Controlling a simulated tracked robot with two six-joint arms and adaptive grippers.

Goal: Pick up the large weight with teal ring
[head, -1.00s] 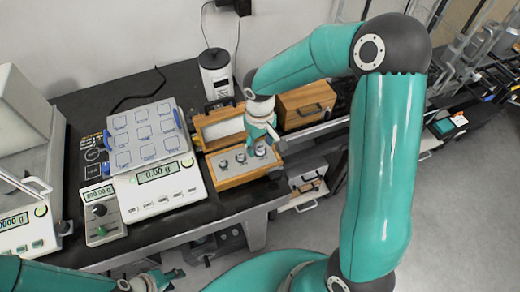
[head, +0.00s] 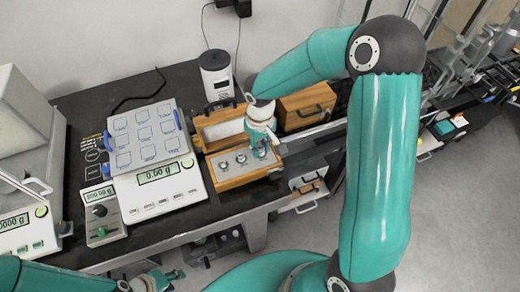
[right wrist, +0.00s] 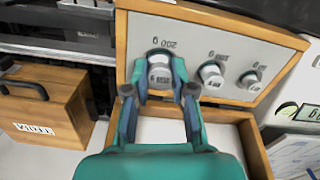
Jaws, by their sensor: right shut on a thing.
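The large weight (right wrist: 159,66) is a silver knob at the label reading 200 g on the wooden box's grey panel. My right gripper (right wrist: 160,76) is shut on it, with a finger on each side. In the head view my right gripper (head: 261,152) covers that weight at the box's right end. I cannot make out a teal ring. Two smaller weights (head: 223,164) (head: 241,158) stand in the panel to the left. I cannot tell whether the large weight is clear of its seat. My left gripper (head: 158,281) is low at the bottom edge, far from the box.
The open wooden box (head: 232,182) stands on the black table (head: 185,228). A scale (head: 160,188) and a tray of marked squares (head: 146,133) are to its left. A closed wooden case (head: 307,103) and a white-and-black device (head: 214,75) stand behind it.

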